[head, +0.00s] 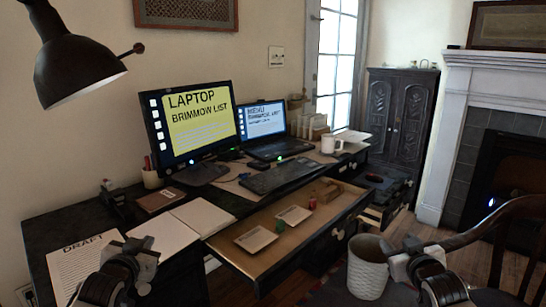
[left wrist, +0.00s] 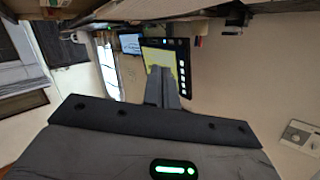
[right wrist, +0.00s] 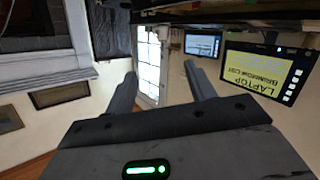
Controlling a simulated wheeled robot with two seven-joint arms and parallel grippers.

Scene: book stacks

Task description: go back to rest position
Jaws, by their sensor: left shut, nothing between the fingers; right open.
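My left gripper (head: 146,244) is at the lower left of the head view, in front of the desk's left part. In the left wrist view its two fingers (left wrist: 165,88) are together with nothing between them; that view is upside down, with the yellow monitor screen behind the fingers. My right gripper (head: 402,250) is at the lower right of the head view, beside the woven bin. In the right wrist view its fingers (right wrist: 162,88) stand apart and empty, with the bright glass door behind them. Neither gripper appears to touch anything.
The black desk (head: 60,225) carries a monitor (head: 195,125), a laptop (head: 264,120), a keyboard (head: 278,177), papers and a mug (head: 330,143). An open drawer (head: 290,245) juts out, holding cards and small blocks. A woven bin (head: 367,270) and a chair (head: 500,240) stand at right.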

